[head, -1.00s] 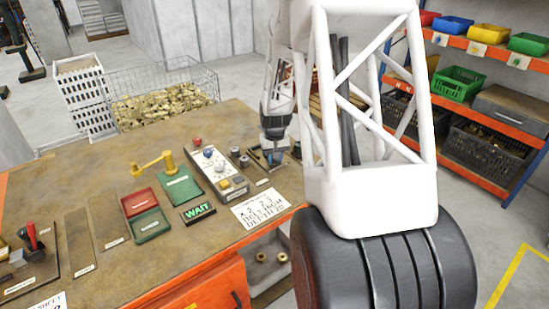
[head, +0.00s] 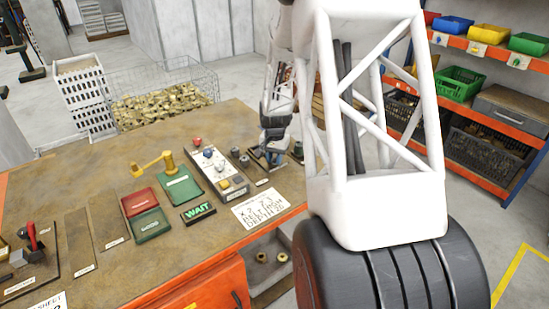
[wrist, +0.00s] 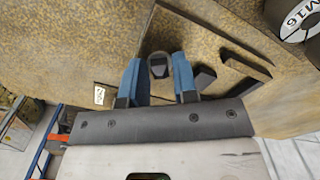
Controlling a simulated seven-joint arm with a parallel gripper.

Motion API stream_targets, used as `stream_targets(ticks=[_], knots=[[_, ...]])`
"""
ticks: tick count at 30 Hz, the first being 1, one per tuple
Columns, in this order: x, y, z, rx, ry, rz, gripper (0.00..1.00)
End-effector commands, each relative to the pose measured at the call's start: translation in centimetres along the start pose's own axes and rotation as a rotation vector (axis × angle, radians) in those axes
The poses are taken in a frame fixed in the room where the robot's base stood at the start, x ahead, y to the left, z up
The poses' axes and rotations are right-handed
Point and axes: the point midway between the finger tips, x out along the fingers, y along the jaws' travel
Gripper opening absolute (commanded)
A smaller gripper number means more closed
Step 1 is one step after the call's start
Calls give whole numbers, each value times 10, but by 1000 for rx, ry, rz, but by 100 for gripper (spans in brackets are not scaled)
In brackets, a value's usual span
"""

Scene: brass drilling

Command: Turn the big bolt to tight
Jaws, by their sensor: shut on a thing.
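In the wrist view, my gripper (wrist: 158,76) has two blue fingers shut on a dark grey piece with a rounded end (wrist: 158,65), seen from above between the fingertips. I cannot tell for certain that it is the big bolt. In the head view, my gripper (head: 273,154) is low over the right back part of the workbench, and what it holds is hidden there. A large round piece marked M16 (wrist: 293,20) shows at the top right of the wrist view. Two dark bars (wrist: 245,66) lie right of the fingers.
Left of my gripper stand dark round posts (head: 244,160) and a control panel with buttons (head: 219,171). A green WAIT sign (head: 198,212), a red tray (head: 138,201) and a green tray (head: 151,225) lie further left. A wire basket of brass pieces (head: 165,105) stands behind the bench.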

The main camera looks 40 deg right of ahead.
Motion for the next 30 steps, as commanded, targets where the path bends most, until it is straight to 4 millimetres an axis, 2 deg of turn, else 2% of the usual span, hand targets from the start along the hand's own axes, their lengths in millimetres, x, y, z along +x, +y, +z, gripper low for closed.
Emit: stream_targets(ticks=[15, 16, 21, 30], knots=[[-1, 0, 0, 39, 1, -1, 3], [-1, 0, 0, 39, 1, -1, 29], [0, 0, 0, 38, 1, -1, 53], [0, 0, 0, 35, 1, 0, 53]])
